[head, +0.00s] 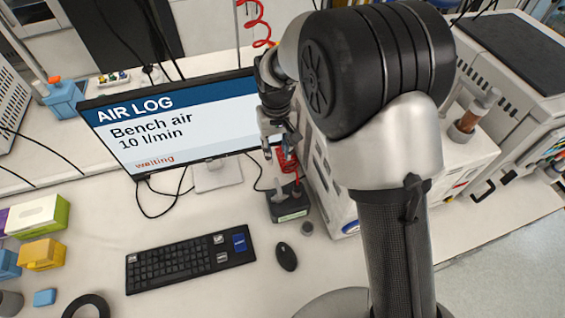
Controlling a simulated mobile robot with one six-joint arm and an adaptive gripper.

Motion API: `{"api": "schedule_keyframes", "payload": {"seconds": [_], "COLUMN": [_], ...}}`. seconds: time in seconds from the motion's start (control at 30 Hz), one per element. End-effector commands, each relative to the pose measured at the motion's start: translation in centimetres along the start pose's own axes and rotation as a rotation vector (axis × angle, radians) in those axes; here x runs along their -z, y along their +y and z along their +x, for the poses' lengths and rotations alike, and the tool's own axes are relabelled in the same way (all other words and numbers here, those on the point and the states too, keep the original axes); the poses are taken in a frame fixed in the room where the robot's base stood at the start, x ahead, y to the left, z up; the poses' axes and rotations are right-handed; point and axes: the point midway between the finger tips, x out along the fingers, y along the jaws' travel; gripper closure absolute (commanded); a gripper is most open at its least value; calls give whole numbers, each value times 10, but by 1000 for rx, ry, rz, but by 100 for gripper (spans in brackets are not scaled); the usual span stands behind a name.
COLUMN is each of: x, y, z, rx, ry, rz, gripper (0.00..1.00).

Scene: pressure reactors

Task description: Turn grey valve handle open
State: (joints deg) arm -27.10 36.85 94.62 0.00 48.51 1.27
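My gripper (281,152) hangs downward in front of the right edge of the monitor, at the end of my arm. Its two fingers stand apart, with a gap between them, and I see nothing held. I cannot make out the grey valve handle; my gripper and arm cover part of this area.
The monitor (160,130) reads "AIR LOG, Bench air 10 l/min, waiting". A keyboard (190,259) and mouse (286,257) lie in front. A white machine (330,185) stands close right of the bench unit, partly behind my arm. Coloured boxes (42,254) sit at left.

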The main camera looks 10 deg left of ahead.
Motion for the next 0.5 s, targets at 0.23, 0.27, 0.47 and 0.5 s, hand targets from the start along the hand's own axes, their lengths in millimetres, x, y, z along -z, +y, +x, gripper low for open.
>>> {"api": "schedule_keyframes", "payload": {"seconds": [0.23, 0.27, 0.47, 0.5], "x": [-1, -2, -2, -2], "y": [0, 0, 0, 0], "z": [39, 46, 90, 99], "rx": [0, 0, 0, 0], "ry": [-5, -6, -6, -5], "rz": [1, 1, 1, 1], "gripper": [69, 69, 69, 69]}}
